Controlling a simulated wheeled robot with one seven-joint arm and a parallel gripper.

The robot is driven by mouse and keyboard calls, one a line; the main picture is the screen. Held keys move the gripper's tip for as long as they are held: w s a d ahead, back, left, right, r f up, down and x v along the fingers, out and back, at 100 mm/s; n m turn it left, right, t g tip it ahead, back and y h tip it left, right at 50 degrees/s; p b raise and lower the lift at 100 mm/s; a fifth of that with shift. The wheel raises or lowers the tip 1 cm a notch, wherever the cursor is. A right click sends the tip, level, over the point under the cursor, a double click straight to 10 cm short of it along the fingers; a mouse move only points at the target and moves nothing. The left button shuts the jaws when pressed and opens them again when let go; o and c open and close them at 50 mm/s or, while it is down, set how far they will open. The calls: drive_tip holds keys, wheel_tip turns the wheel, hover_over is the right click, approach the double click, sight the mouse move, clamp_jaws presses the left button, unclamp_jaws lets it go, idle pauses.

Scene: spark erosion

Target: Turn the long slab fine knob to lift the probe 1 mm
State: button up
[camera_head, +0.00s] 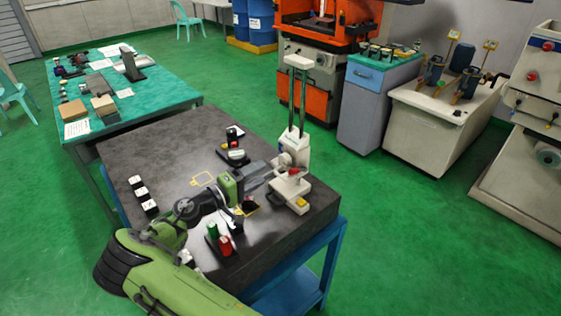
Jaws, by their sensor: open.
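A white measuring stand (296,142) with two tall metal rods and a white cap stands at the right part of the dark granite table. A pale rounded knob-like part (285,160) shows on the left side of its lower body. I cannot tell whether it is the long slab fine knob. A small red part (294,171) sits just below it, above the stand's pale base (291,191). The probe is too small to make out. My gripper (268,171) is open, close to the left of the stand. I cannot tell whether its fingers touch the knob.
The table's back left is clear.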

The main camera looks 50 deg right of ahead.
sight(282, 161)
drive_tip(key=d, duration=0.6)
drive_tip(key=s+d, duration=0.1)
drive_tip(key=d, duration=0.2)
drive_tip(key=shift+p, duration=0.3)
drive_tip(key=c, duration=0.8)
drive_tip(key=shift+f+b, duration=0.15)
drive_tip(key=shift+b, duration=0.35)
drive_tip(key=shift+m+b, duration=0.3)
drive_tip(key=shift+b, duration=0.05)
drive_tip(key=o, duration=0.8)
